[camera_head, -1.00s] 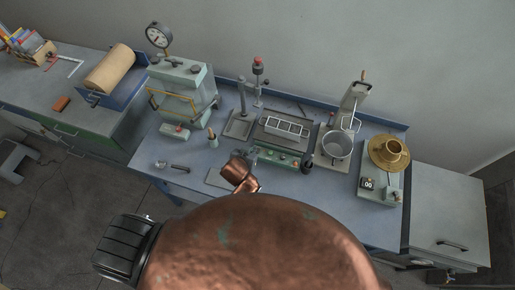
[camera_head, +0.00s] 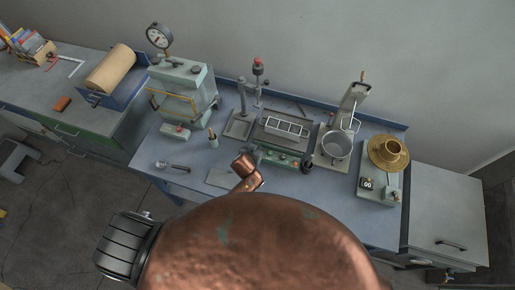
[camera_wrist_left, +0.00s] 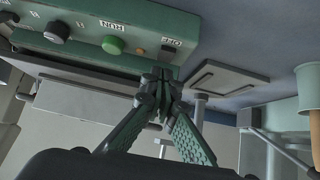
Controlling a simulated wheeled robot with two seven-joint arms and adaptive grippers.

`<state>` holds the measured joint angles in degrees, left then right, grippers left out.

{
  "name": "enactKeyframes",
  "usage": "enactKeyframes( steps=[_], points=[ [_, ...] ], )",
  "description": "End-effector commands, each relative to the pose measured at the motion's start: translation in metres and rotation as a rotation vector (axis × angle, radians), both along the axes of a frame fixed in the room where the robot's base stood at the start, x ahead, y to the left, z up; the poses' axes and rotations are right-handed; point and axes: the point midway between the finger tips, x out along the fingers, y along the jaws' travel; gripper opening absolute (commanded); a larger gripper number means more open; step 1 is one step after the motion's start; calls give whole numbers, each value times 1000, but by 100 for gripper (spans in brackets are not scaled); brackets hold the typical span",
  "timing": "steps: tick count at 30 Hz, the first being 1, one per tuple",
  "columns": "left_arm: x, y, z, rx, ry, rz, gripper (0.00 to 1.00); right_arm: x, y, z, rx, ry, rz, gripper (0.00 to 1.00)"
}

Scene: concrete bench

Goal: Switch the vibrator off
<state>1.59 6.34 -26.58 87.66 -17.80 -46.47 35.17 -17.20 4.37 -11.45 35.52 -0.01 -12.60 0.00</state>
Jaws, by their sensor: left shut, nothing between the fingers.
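The vibrator (camera_head: 290,142) stands in the middle of the bench, with a mould (camera_head: 287,125) on its plate. Its green front panel also shows in the left wrist view (camera_wrist_left: 75,45), with a RUN label, a round green button (camera_wrist_left: 113,45), a small orange lamp (camera_wrist_left: 138,50), a dark knob and an OFF label (camera_wrist_left: 171,43) near a dark switch. My left gripper (camera_head: 254,156) is at the left end of this panel. In the left wrist view its fingertips (camera_wrist_left: 158,78) are together and empty, just in front of the OFF end; contact cannot be told. My right gripper is not in view.
A pot (camera_head: 337,145) and a brass pan on a scale (camera_head: 388,153) stand to the right. A press with a gauge (camera_head: 182,90) is at left.

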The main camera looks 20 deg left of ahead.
Motion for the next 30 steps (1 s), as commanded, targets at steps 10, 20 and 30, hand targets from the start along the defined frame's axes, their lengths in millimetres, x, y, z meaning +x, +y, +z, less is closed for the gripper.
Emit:
enactKeyframes(
  steps=[10,20,30],
  points=[
    [0,-1,-8,-1,-1,-1,0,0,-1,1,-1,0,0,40],
    [2,-1,-13,-1,-1,-1,0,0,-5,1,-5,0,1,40],
    [7,-1,-11,-1,-2,-1,0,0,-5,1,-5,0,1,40]
  ],
)
